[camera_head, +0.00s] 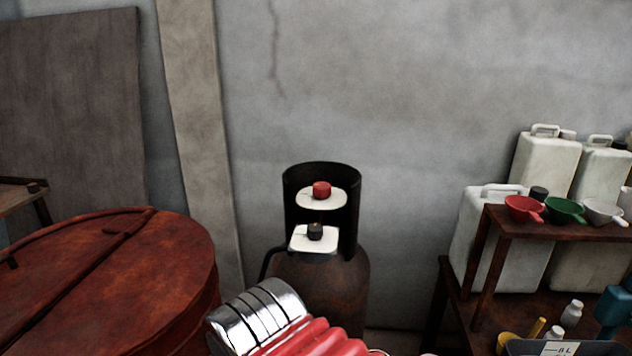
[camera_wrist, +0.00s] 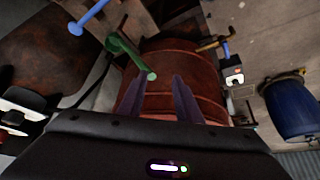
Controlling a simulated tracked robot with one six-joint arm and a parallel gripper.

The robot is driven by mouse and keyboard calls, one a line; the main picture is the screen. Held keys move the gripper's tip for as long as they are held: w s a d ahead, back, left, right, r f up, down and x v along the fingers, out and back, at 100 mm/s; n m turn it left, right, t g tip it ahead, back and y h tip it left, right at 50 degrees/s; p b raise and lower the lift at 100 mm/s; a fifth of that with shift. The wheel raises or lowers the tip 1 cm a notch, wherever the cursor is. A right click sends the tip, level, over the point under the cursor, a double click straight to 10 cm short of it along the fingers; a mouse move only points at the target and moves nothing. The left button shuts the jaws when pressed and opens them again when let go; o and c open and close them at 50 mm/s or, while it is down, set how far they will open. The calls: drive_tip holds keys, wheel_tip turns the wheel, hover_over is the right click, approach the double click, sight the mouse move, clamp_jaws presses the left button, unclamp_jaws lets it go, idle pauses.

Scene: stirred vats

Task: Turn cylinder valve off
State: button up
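The gas cylinder (camera_head: 320,290) is rusty brown with a black open collar and stands against the wall in the head view. A red knob (camera_head: 321,189) sits on an upper white plate (camera_head: 321,203) inside the collar. A black knob (camera_head: 315,231) sits on a lower white plate (camera_head: 327,243). In the wrist view, the cylinder (camera_wrist: 40,52) is at the left, with the lower plate (camera_wrist: 22,103) at the left edge.
A rust-red vat (camera_head: 110,275) stands left of the cylinder. A wooden shelf (camera_head: 560,228) with funnels and white canisters (camera_head: 545,165) stands right.

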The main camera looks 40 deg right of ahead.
drive_tip(key=shift+o, duration=0.4)
drive_tip(key=shift+o, duration=0.7)
drive_tip(key=shift+w+r, duration=0.1)
drive_tip(key=shift+w, duration=0.05)
drive_tip(key=o, duration=0.5)
drive_tip(key=shift+m+h, duration=0.4)
drive_tip(key=shift+m, duration=0.4)
drive_tip(key=w+d+r, duration=0.1)
drive_tip(key=w+r, duration=0.1)
drive_tip(key=r, duration=0.1)
drive_tip(key=w+d+r, duration=0.2)
drive_tip(key=w+r, duration=0.1)
drive_tip(key=w+d+r, duration=0.2)
drive_tip(key=w+r, duration=0.1)
wheel_tip(320, 180, up, 12)
drive_tip(key=m+g+h, duration=0.2)
drive_tip(key=m, duration=0.4)
hover_over(321, 185)
drive_tip(key=s+a, duration=0.4)
drive_tip(key=shift+d, duration=0.1)
drive_tip(key=x, duration=1.3)
drive_tip(key=shift+s+d+f, duration=0.15)
drive_tip(key=shift+d+f, duration=0.15)
